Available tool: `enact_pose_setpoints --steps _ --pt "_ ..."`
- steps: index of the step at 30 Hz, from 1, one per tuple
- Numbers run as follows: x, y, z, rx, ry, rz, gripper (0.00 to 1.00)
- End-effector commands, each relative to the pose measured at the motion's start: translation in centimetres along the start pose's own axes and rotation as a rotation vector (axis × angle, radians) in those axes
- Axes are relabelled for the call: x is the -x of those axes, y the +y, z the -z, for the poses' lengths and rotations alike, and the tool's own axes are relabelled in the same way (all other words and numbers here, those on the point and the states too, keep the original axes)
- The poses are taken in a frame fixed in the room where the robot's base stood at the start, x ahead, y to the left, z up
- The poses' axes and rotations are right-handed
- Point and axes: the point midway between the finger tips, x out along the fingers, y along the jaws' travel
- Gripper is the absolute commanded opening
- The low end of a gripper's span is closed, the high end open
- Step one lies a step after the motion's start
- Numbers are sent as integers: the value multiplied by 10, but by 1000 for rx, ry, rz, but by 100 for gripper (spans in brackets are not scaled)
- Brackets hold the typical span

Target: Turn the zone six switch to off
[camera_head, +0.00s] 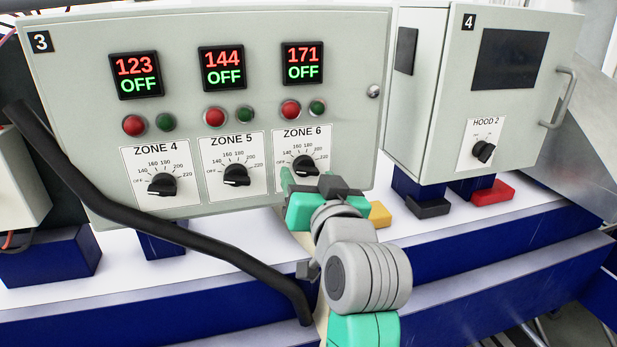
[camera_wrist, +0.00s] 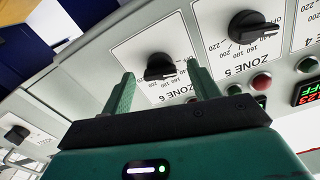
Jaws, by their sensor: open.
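The zone six switch is a black rotary knob (camera_head: 305,166) on a white dial plate labelled ZONE 6 on panel 3. Its white mark seems to face lower right, near 220, but this is hard to read. The display above it (camera_head: 302,63) reads 171 and OFF. My gripper (camera_head: 308,184) is just below and in front of the knob. In the wrist view, the green fingers of my gripper (camera_wrist: 160,74) are spread apart, with the zone six knob (camera_wrist: 159,67) showing between their tips. I cannot tell whether either finger touches it.
The zone five knob (camera_head: 236,175) and zone four knob (camera_head: 162,184) sit to the left. Red and green buttons lie above the dials. A black hose (camera_head: 130,217) crosses in front at left. Box 4 (camera_head: 460,60) with its hood knob (camera_head: 483,151) stands at right.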

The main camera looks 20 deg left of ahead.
Motion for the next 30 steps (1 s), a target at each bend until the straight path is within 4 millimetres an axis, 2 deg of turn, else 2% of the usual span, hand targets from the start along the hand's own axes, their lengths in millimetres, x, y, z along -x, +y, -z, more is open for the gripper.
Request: enact_pose_setpoints --steps 3,9,13,26,29,30 --pt "27 2 -2 0 3 -2 61" --pt "57 1 -2 0 0 -1 61" --pt "64 0 -1 0 0 -1 61" --pt "64 0 0 1 2 -2 61" --pt "94 0 22 80 121 -93 61" --pt "115 0 35 125 191 -150 61"
